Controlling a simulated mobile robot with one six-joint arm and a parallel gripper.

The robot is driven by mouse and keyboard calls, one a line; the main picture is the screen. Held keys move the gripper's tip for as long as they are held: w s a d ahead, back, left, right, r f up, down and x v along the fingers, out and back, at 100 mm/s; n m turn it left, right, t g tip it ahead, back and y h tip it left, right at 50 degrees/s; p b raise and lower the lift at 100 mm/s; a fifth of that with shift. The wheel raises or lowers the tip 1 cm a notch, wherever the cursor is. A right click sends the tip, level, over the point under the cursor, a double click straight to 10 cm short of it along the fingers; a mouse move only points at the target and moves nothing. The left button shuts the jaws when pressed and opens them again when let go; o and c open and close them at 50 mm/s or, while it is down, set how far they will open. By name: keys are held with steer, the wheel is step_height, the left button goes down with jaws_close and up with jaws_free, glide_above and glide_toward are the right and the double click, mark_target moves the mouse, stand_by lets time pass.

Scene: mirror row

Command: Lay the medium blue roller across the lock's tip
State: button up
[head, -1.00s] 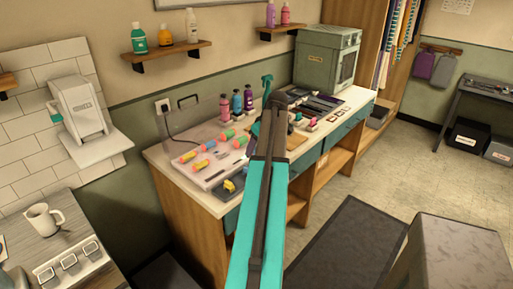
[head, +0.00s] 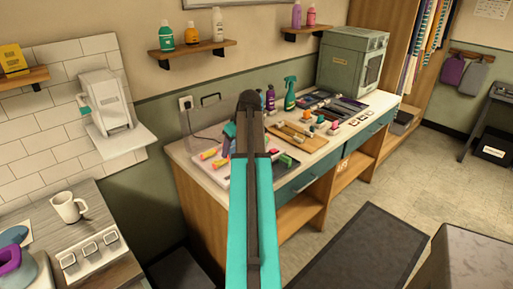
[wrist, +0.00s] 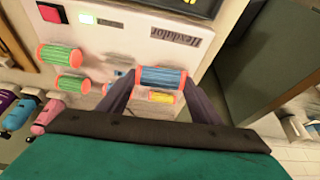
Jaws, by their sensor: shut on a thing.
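In the wrist view my gripper (wrist: 160,80) is shut on a blue roller (wrist: 161,77) with orange-red ends, held crosswise between the fingertips. Below it in the picture lies a yellow roller (wrist: 161,97), partly hidden by the gripper. Two green rollers (wrist: 60,55) (wrist: 73,85) are to the left, over a pale panel. In the head view my arm hides the gripper and the held roller. I cannot make out the lock or its tip in either current view.
A long counter (head: 222,184) carries a clear-lidded tray of rollers, a wooden board (head: 296,136), a green spray bottle (head: 290,95) and other bottles. A grey-green cabinet (head: 352,62) stands at its far end. The floor mat (head: 355,250) is clear.

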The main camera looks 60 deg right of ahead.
steer(key=w+a+r, duration=0.1)
steer(key=w+a, duration=0.5)
steer(key=a, duration=0.3)
steer(key=w+a+r+n, duration=0.1)
steer(key=w+a, duration=0.6)
steer(key=a, duration=0.3)
steer(key=w+a+r, duration=0.1)
steer(key=w+a, duration=0.5)
steer(key=a, duration=0.3)
steer(key=w+a+r+n, duration=0.1)
steer(key=w+a, duration=0.1)
steer(key=a, duration=1.3)
steer(key=w+a+r+y, duration=0.1)
steer(key=w+a, duration=0.1)
steer(key=a, duration=1.4)
steer(key=shift+a+n, duration=0.15)
steer(key=shift+n, duration=0.25)
steer(key=shift+a, duration=0.1)
